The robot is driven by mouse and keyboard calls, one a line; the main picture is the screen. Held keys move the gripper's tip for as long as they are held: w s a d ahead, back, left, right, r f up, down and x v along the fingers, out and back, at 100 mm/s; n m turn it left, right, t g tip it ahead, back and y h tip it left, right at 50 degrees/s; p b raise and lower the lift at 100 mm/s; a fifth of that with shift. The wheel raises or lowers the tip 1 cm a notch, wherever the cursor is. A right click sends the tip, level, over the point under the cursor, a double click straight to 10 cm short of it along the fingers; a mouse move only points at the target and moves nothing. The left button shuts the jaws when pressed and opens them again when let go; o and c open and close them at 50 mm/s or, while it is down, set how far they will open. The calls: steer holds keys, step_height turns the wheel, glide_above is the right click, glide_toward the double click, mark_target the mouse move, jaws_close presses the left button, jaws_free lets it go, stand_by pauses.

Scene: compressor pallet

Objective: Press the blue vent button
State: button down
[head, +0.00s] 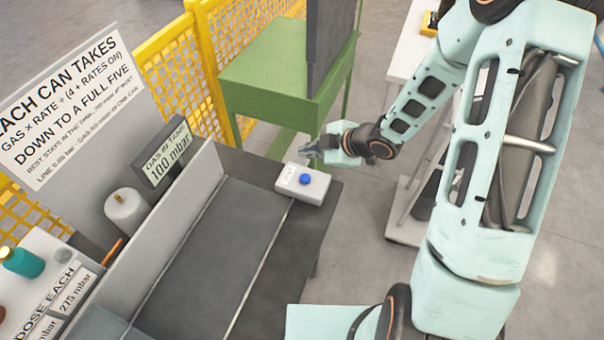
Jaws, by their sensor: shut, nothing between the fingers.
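The blue vent button (305,179) is a small round knob on top of a light grey box (316,190). The box sits at the far right corner of the dark table, with a small white label to the left of the button. My gripper (308,151) is shut and empty. It shows just above and beyond the box in the picture, apart from the button. The fingertips are small and dark here, and their exact height over the box is hard to tell.
A green table (265,75) and yellow fence (178,75) stand beyond. The dark tabletop (205,265) is clear.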

mark_target(302, 175)
steer(key=shift+f, duration=0.1)
step_height(302, 175, down, 9)
steer(key=b, duration=0.8)
stand_by(1.3)
steer(key=shift+f+b, duration=0.25)
steer(key=shift+b, duration=0.1)
steer(key=shift+f+b, duration=0.6)
steer(key=shift+f, duration=0.05)
stand_by(0.6)
steer(key=shift+r, duration=0.1)
steer(key=shift+r+p, duration=0.95)
steer(key=shift+r, duration=0.05)
step_height(302, 175, up, 5)
steer(key=p, duration=0.4)
